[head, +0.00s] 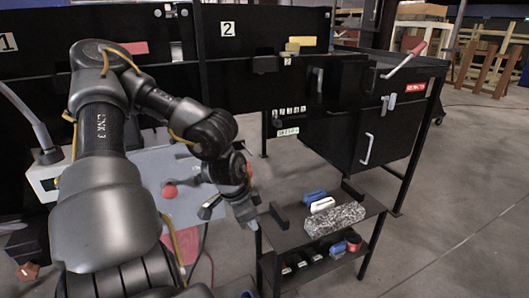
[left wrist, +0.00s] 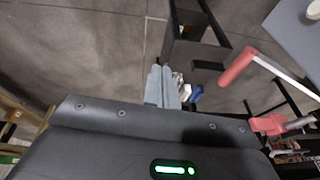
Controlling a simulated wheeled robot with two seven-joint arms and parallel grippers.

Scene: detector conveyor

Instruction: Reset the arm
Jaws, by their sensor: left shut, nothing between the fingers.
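My left arm (head: 110,130) comes in from the left of the head view, raised and bent at the elbow. Its forearm and wrist slope down to the right. My left gripper (head: 248,218) points downward, shut and empty, in front of the grey panel's right end and to the left of the low shelf. In the left wrist view the two pale fingers (left wrist: 162,86) lie side by side with nothing between them. My right gripper is in neither view.
A low black shelf (head: 284,241) holds a speckled block (head: 334,219), a blue item (head: 314,195) and a white item (head: 322,205). A grey panel (head: 185,205) with a red button (head: 169,190) is behind my arm. A black cabinet (head: 345,140) stands beyond. The floor at right is clear.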

